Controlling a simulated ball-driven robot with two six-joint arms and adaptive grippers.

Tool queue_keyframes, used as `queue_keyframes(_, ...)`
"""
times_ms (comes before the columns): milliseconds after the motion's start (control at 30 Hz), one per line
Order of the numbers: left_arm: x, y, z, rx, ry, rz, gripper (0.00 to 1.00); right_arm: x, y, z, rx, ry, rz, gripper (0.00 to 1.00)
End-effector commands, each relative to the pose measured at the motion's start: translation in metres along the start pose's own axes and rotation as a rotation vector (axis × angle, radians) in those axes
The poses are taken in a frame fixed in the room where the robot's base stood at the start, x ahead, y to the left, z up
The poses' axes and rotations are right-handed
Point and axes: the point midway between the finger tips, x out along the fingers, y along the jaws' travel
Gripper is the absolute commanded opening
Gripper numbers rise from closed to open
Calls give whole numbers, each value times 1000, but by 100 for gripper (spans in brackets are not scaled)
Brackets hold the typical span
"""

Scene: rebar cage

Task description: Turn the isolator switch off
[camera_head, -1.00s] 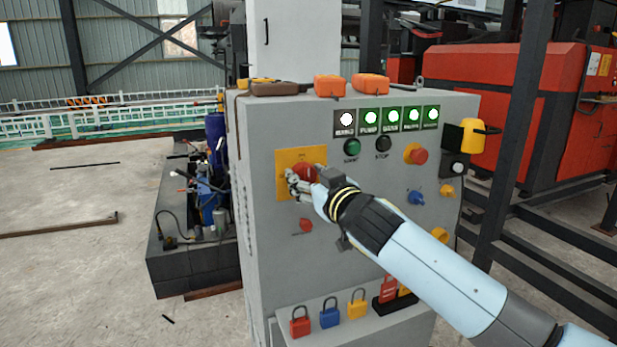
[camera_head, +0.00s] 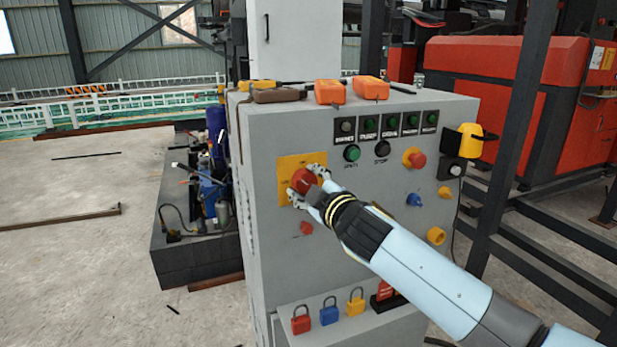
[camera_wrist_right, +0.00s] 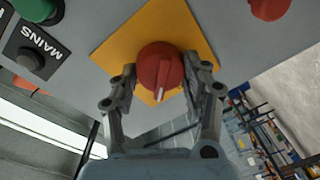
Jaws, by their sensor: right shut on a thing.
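The isolator switch is a red rotary knob (camera_head: 304,180) on a yellow square plate (camera_head: 287,161), on the front of a grey control cabinet (camera_head: 262,240). My right gripper (camera_head: 309,183) is shut on the knob, with one finger at its upper right and the other at its lower left. In the right wrist view the red knob (camera_wrist_right: 158,66) sits between the two fingers of the gripper (camera_wrist_right: 162,78), and a pale pointer mark shows on its handle. The lamps (camera_head: 390,123) in the row above are dark. My left gripper is out of view.
A red mushroom button (camera_head: 418,160), a blue knob (camera_head: 414,200) and green (camera_head: 352,153) and black (camera_head: 382,148) buttons are on the same panel. Padlocks (camera_head: 329,314) stand on a ledge below. Orange boxes (camera_head: 330,91) lie on top of the cabinet.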

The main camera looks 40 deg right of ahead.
Motion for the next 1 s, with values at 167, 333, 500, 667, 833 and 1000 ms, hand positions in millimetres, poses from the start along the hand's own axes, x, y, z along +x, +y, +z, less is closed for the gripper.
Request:
queue_keyframes(167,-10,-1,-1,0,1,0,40,0,0,-2,-166,-13,-3,15)
queue_keyframes(333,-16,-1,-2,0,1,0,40,0,0,-2,-325,-25,-6,15)
queue_keyframes(500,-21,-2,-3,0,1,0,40,0,-1,-2,-478,-38,-8,15)
queue_keyframes(667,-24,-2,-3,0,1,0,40,0,-2,-2,-600,-47,-10,15)
queue_keyframes(833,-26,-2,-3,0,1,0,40,0,-3,-1,-700,-55,-11,15)
queue_keyframes(1000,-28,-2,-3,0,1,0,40,0,-4,-1,-764,-60,-13,15)
